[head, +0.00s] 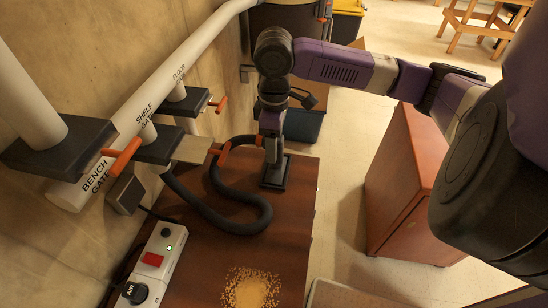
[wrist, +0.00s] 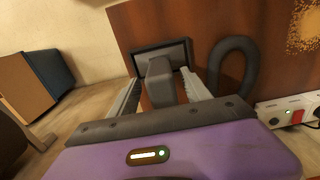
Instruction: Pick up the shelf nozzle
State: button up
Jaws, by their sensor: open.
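The shelf nozzle is a dark grey piece with a flared rectangular mouth (head: 275,174), standing on the brown bench top near its right edge. A black ribbed hose (head: 262,218) loops across the bench towards it. My gripper (head: 271,145) is right above the nozzle, pointing down. In the wrist view the nozzle's narrow block (wrist: 160,84) shows between the two separated fingers of my gripper (wrist: 160,76), with its wide plate behind. The jaws are open around it. I cannot tell whether either finger touches it.
A pale pipe with labelled gates and orange handles (head: 124,155) runs along the left wall. A white control box (head: 153,262) and a sawdust heap (head: 250,291) are on the bench (head: 205,255). A reddish-brown cabinet (head: 400,190) stands right, across a floor gap.

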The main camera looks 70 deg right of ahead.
aim_at(275, 172)
jog(key=shift+s+a+f, duration=0.15)
jog(key=shift+f, duration=1.75)
grip_shut()
